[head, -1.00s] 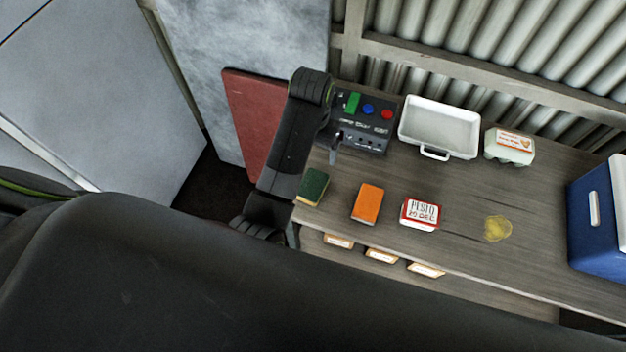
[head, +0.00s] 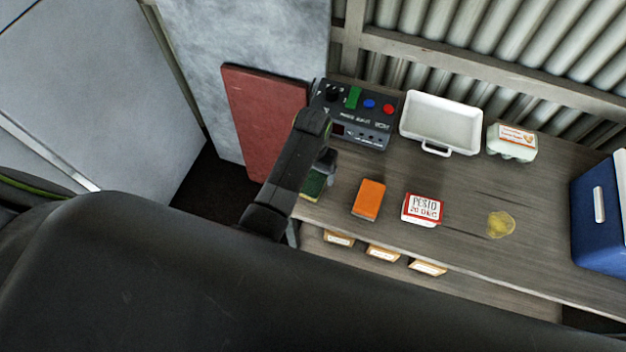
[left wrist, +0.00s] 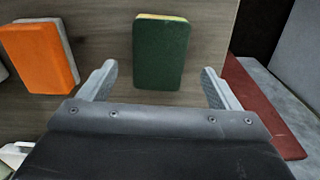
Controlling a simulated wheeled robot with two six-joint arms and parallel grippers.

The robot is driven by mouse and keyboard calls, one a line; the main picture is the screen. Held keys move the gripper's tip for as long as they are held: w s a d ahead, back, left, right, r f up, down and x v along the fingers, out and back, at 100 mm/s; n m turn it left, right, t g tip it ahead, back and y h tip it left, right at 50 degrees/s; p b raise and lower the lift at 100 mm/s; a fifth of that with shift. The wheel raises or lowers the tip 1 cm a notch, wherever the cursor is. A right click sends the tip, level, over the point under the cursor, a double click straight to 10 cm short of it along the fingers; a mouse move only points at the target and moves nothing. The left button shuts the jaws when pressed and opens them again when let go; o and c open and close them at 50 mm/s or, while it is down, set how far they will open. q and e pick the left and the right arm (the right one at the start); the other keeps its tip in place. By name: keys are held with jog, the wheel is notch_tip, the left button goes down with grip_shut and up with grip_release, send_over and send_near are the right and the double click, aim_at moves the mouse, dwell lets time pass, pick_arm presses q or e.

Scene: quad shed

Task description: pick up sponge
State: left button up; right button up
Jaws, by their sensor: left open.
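The sponge (head: 312,186), dark green with a yellow layer, lies flat at the left front of the wooden bench. In the head view my left arm partly hides it. It shows nearly whole in the left wrist view (left wrist: 160,55). My left gripper (head: 326,163) is open and empty over that end of the bench. In the left wrist view its two fingers (left wrist: 158,78) stand apart on either side of the sponge's near part, with gaps on both sides. I cannot tell how high they are above the bench. My right gripper is not in view.
An orange block (head: 369,200) with a pale layer (left wrist: 38,55) lies right of the sponge. A control box (head: 355,115), white tray (head: 440,122) and egg carton (head: 511,142) stand behind. A blue cooler (head: 600,215) is far right.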

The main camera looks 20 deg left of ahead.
aim_at(313, 180)
pick_arm(q)
jog(key=shift+s+f, duration=0.1)
jog(key=shift+f, duration=1.7)
jog(key=c, duration=1.1)
